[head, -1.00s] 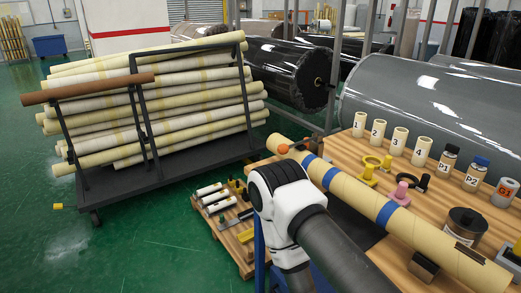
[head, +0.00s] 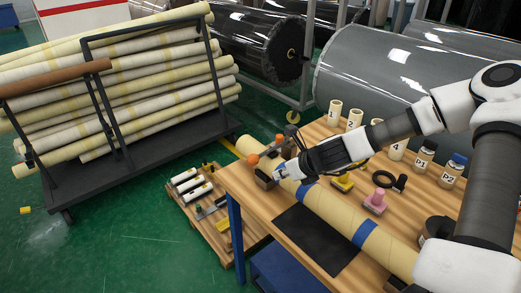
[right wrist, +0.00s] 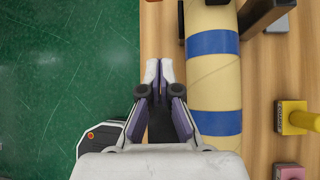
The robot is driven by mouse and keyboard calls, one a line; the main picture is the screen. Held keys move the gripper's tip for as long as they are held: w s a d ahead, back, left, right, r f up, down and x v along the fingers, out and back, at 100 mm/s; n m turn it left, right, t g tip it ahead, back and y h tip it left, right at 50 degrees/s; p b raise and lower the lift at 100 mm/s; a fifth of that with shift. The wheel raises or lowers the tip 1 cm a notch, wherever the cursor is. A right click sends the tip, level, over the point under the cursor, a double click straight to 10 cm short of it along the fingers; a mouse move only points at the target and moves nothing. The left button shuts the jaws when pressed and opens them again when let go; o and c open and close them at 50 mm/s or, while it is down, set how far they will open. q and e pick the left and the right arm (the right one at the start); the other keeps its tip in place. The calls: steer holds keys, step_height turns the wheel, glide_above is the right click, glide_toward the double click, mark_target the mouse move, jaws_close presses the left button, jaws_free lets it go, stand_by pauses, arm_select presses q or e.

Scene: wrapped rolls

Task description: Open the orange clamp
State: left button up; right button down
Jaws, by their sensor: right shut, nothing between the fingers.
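The orange clamp (head: 253,159) shows as an orange knob near the far left end of the long cardboard tube; a second small orange spot (head: 279,138) shows just behind it. The rest of the clamp is hard to make out. The tan tube (head: 330,214) with blue bands lies along the table; its banded part also shows in the right wrist view (right wrist: 214,90). My right gripper (head: 281,172) is shut and empty, close to the clamp end of the tube. In the right wrist view its fingertips (right wrist: 159,68) lie left of the tube. My left gripper is out of view.
The wooden table (head: 245,192) carries a dark mat (head: 315,240), a yellow piece (head: 342,182), a pink piece (head: 375,201) and labelled jars (head: 424,155). A rack of wrapped rolls (head: 120,90) stands left.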

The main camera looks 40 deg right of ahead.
mark_target(270, 151)
steer(key=b+x, duration=1)
steer(key=shift+a+f+b, duration=0.15)
steer(key=shift+f+b, duration=0.2)
steer(key=shift+b, duration=0.05)
steer(key=r+p, duration=0.1)
steer(key=w+r+p, duration=0.1)
steer(key=r, duration=0.1)
steer(key=r+p, duration=0.1)
steer(key=shift+w+r, duration=0.3)
steer(key=shift+w, duration=0.1)
